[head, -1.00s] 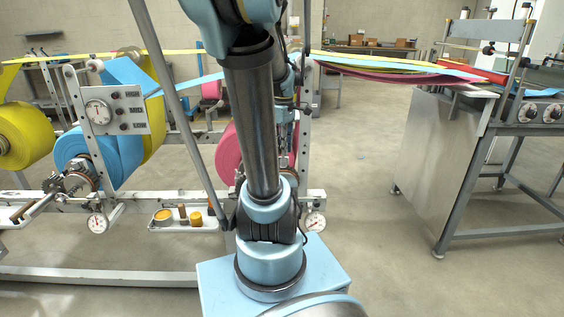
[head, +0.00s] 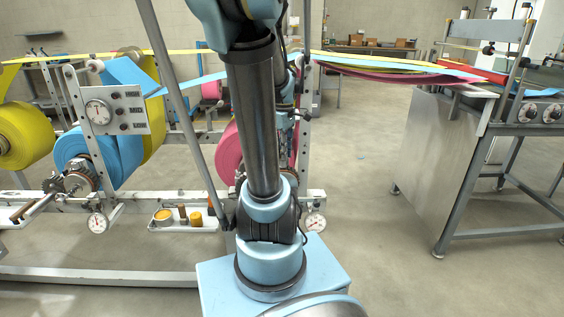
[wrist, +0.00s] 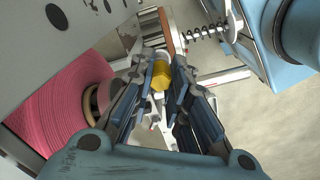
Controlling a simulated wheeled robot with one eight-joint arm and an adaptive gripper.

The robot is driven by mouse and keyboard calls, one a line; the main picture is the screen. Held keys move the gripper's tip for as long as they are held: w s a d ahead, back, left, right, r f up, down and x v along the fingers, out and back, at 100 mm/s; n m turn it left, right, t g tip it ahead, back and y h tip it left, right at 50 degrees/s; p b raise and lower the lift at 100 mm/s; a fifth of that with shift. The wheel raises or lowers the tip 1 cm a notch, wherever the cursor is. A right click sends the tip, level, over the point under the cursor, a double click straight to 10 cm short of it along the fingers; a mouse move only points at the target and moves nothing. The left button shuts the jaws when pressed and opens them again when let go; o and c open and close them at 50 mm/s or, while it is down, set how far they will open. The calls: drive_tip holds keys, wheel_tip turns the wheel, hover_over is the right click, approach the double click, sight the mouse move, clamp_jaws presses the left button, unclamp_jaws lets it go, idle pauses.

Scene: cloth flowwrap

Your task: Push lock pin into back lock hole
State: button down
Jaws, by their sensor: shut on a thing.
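In the wrist view my gripper (wrist: 168,72) is shut on a yellow knob-like piece (wrist: 161,78), which looks like the head of the lock pin. The blue-padded fingers sit on either side of it. The pin's shank and tip cannot be made out, and I cannot tell whether it is in a hole. The back lock hole is not clearly visible. The pink roll (wrist: 62,103) on its core lies left of the fingers, close to them. In the head view my arm mostly hides the gripper in front of the pink roll (head: 228,150).
A grey frame plate (wrist: 75,22) is at upper left of the wrist view. A coil spring on a rod (wrist: 205,33) and a blue body (wrist: 262,45) are at upper right. In the head view a tray (head: 165,228) holds small yellow items.

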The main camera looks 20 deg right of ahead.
drive_tip(key=shift+f, duration=0.2)
idle(0.6)
drive_tip(key=c, duration=1.4)
unclamp_jaws()
drive_tip(key=shift+c, duration=0.2)
drive_tip(key=shift+r, duration=0.1)
wheel_tip(320, 180, up, 12)
drive_tip(key=s+a+f+m, duration=0.2)
drive_tip(key=s+a+f, duration=0.1)
drive_tip(key=a+f, duration=0.2)
drive_tip(key=s+a+f+m+t, duration=0.1)
drive_tip(key=s+a+f+m, duration=0.2)
drive_tip(key=f, duration=0.4)
drive_tip(key=s+a+f+m+t, duration=0.1)
drive_tip(key=s+a+f+m, duration=0.1)
drive_tip(key=s+a+f, duration=0.3)
drive_tip(key=shift+s+a+f+m, duration=0.1)
drive_tip(key=shift+a+f+m, duration=0.2)
drive_tip(key=shift+a, duration=0.35)
drive_tip(key=shift+s+a+f+m, duration=0.1)
drive_tip(key=shift+a+f, duration=0.3)
drive_tip(key=shift+a, duration=0.2)
